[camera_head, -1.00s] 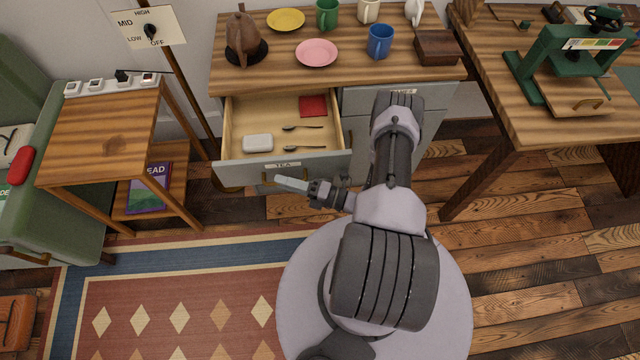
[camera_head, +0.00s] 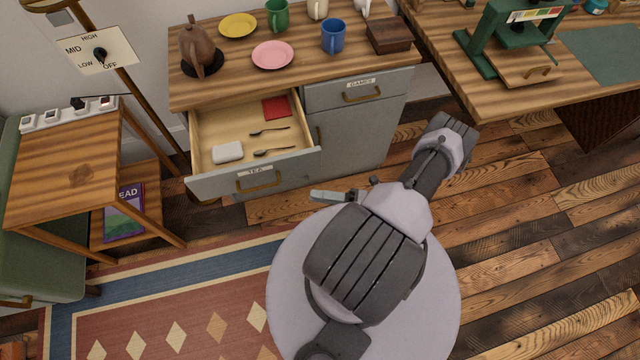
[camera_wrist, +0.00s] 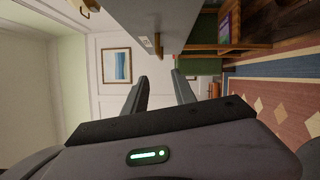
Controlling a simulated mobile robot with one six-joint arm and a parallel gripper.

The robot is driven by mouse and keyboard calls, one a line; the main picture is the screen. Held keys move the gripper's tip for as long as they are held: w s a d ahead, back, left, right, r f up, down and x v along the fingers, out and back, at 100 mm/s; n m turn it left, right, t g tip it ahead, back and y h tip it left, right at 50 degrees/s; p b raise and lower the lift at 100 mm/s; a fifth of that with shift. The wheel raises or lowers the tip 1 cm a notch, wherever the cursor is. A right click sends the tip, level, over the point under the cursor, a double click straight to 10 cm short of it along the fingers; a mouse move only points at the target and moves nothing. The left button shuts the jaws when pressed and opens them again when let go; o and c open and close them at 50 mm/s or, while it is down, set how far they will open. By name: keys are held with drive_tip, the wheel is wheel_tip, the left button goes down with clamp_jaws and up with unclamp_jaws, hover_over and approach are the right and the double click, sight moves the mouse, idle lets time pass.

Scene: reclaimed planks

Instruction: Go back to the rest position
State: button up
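My gripper (camera_head: 322,195) is in front of the open drawer, a little to its right and clear of it, above the floor beside my round base. In the wrist view my gripper (camera_wrist: 160,76) shows two fingers apart with nothing held between them. My arm is folded over the base, its elbow out to the right. In the head view most of the gripper is hidden behind my arm.
The drawer labelled TEA (camera_head: 254,172) stands open, holding a white case (camera_head: 228,152), spoons and a red packet (camera_head: 276,108). A side table (camera_head: 70,165) stands left. The desk (camera_head: 560,100) with a green press (camera_head: 510,40) is right. Open floor (camera_head: 540,230) lies right.

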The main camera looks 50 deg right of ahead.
drive_tip(key=w+a+r+n+g, duration=0.1)
drive_tip(key=w+r+n+g, duration=0.2)
drive_tip(key=r+n+g, duration=0.35)
drive_tip(key=w+a+r+n+g, duration=0.2)
drive_tip(key=w+r+n+g, duration=0.1)
drive_tip(key=r+n, duration=0.6)
drive_tip(key=w+a+r+n+g, duration=0.1)
drive_tip(key=w+r+n+g, duration=0.2)
drive_tip(key=r+n+g, duration=0.45)
drive_tip(key=s+a+r+n+t+h, duration=0.3)
drive_tip(key=s+a+r+n+h, duration=0.1)
drive_tip(key=a+r+n, duration=0.4)
drive_tip(key=s+a+r+n+t+h, duration=0.4)
drive_tip(key=a+r+n, duration=0.5)
drive_tip(key=r, duration=0.4)
drive_tip(key=shift+r+n+h, duration=0.3)
drive_tip(key=shift+n, duration=0.2)
